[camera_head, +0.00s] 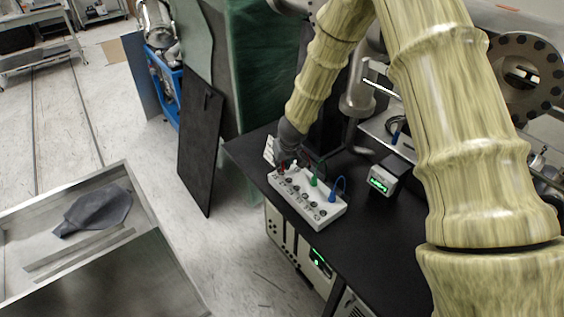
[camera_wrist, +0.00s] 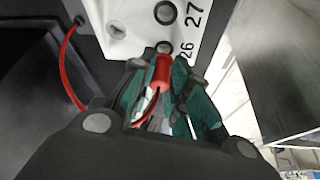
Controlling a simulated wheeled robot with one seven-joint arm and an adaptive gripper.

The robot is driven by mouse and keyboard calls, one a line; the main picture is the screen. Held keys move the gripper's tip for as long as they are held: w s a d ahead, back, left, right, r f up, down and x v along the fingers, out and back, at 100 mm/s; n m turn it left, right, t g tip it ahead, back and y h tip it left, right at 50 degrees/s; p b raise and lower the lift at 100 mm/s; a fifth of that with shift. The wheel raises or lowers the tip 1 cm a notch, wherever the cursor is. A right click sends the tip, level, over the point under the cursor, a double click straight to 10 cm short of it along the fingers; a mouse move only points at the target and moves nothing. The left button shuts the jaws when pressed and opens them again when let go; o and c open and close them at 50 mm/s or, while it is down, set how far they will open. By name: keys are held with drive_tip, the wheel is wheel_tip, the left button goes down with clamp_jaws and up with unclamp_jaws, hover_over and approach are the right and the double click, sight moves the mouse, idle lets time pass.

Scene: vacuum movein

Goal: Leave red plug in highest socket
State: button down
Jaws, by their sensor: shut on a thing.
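The white socket box (camera_head: 318,215) lies on the black table, with a row of round dark sockets on its top. In the wrist view its white face (camera_wrist: 118,14) shows sockets beside the numbers 26 and 27. My gripper (camera_head: 284,160) is at the box's far left end. In the wrist view my gripper (camera_wrist: 165,78) is shut on the red plug (camera_wrist: 163,70), whose red cable trails back between the fingers. The plug's front end is at the socket beside 26. I cannot tell whether it is inserted. The red plug (camera_head: 282,169) shows small in the head view.
A green plug (camera_head: 313,180) and a blue plug (camera_head: 332,196) with cables stand along the box's far edge. A small device with a green display (camera_head: 379,186) stands to the right. An open grey bin (camera_head: 150,185) holding a dark item is at the left.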

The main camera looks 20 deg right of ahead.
drive_tip(key=shift+f+b, duration=0.8)
drive_tip(key=shift+f, duration=0.3)
idle(1.1)
drive_tip(key=c, duration=1.3)
unclamp_jaws()
drive_tip(key=shift+r, duration=0.1)
drive_tip(key=shift+v, duration=5.9)
